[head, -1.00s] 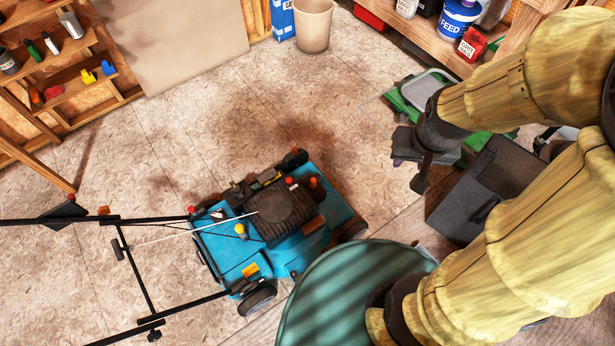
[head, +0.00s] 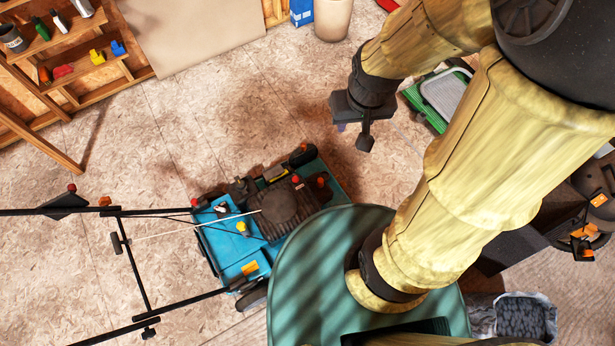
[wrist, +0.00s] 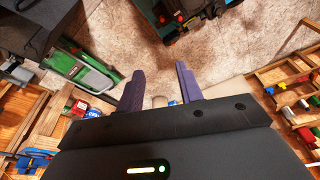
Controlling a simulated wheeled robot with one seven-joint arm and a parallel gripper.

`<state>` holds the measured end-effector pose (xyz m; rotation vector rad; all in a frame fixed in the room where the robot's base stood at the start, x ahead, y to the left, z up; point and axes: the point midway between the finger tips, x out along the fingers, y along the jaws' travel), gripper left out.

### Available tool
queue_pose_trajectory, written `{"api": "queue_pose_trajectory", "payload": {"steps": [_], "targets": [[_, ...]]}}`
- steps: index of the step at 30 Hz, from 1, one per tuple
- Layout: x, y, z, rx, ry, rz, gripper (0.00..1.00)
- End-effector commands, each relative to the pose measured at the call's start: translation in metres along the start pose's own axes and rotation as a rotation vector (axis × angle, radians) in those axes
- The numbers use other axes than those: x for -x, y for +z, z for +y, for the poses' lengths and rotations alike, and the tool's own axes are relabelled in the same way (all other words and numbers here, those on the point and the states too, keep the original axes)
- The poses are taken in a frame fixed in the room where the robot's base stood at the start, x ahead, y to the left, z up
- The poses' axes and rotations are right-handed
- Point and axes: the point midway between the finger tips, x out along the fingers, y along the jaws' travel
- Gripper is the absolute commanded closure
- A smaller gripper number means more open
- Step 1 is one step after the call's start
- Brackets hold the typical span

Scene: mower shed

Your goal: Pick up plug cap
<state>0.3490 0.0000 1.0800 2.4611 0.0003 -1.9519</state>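The blue mower (head: 225,255) stands on the floor left of centre, with a dark engine (head: 280,208) on its deck. Small red, yellow and black parts sit on and around the engine; I cannot tell which of them is the plug cap. My gripper (head: 358,128) hangs in the air above the floor, up and right of the mower and apart from it. In the wrist view my gripper (wrist: 160,88) has its two purple fingers spread with nothing between them. The mower (wrist: 188,20) shows there at the top edge, beyond the fingertips, partly cut off.
The mower's black handle (head: 140,270) reaches left across the floor. A wooden shelf (head: 100,72) with small items stands at upper left. A bucket (head: 332,18) stands at the back. A green item (head: 425,108) lies right of my gripper. The floor behind the mower is clear.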

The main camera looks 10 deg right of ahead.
Motion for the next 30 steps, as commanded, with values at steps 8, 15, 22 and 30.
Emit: {"api": "queue_pose_trajectory", "payload": {"steps": [8, 15, 22, 30], "targets": [[0.0, 0.0, 0.0, 0.0, 0.0, 0.0, 0.64], [-0.003, 0.0, 0.0, -0.002, 0.0, -0.001, 0.48], [-0.045, -0.007, 0.0, -0.028, 0.005, -0.017, 0.48], [-0.132, -0.025, 0.0, -0.094, 0.017, -0.058, 0.48]]}}
